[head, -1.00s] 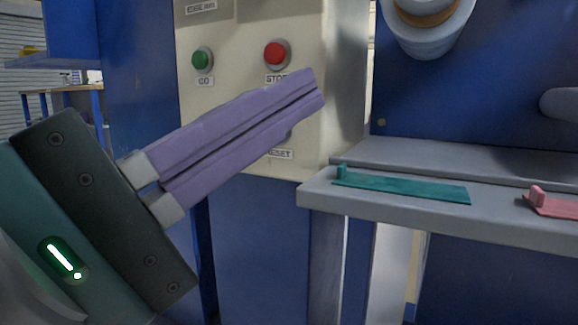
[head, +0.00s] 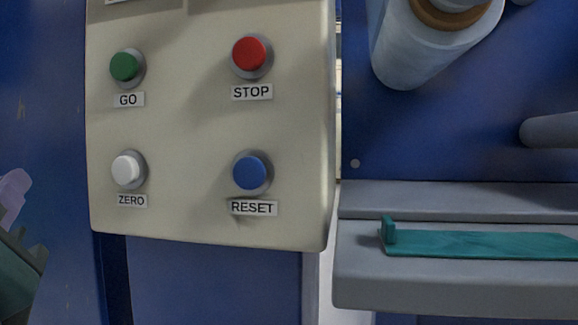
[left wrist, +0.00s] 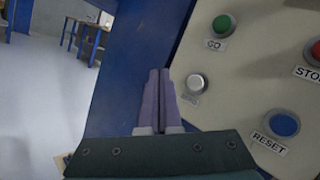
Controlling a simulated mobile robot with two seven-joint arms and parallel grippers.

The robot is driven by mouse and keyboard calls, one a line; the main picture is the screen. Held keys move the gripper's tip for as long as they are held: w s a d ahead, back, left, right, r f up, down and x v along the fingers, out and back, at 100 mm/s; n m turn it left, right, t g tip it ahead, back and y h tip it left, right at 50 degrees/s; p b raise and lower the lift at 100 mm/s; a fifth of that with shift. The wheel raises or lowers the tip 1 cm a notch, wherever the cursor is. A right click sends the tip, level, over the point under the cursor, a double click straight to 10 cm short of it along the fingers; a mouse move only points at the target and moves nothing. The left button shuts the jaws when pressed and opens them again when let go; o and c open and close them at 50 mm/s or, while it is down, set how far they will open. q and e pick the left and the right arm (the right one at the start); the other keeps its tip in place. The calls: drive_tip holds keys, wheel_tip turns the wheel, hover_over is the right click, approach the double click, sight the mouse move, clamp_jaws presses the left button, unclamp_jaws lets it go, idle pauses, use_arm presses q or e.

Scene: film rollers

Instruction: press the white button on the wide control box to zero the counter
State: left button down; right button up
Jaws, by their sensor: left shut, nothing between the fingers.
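The wide cream control box (head: 195,130) faces me in the head view. Its white button (head: 127,169), labelled ZERO, sits at the lower left, below the green GO button (head: 125,67). The blue RESET button (head: 250,172) is to its right, and the red STOP button (head: 250,53) is above that. My left gripper (head: 14,190) shows only in part at the left edge, clear of the box in the picture. In the left wrist view its purple fingers (left wrist: 160,78) are shut and empty, just left of the white button (left wrist: 196,84). Contact cannot be told. My right gripper is out of view.
A grey shelf (head: 430,290) with a teal tray (head: 480,244) juts out right of the box. A pale roller (head: 430,45) hangs above it on a blue panel. In the left wrist view, open floor (left wrist: 50,110) lies at the left.

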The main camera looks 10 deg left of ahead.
use_arm(q)
drive_tip(key=b, duration=0.1)
approach(112, 168)
drive_tip(key=x, duration=0.5)
drive_tip(key=shift+s+a+r, duration=0.15)
drive_tip(key=shift+s+a, duration=0.2)
drive_tip(key=shift+a, duration=0.1)
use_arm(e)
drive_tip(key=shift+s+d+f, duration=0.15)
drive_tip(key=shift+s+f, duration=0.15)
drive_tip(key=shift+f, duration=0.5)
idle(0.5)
use_arm(q)
drive_tip(key=shift+w+b, duration=0.1)
drive_tip(key=shift+b, duration=0.2)
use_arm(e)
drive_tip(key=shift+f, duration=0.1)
use_arm(q)
drive_tip(key=shift+w, duration=0.3)
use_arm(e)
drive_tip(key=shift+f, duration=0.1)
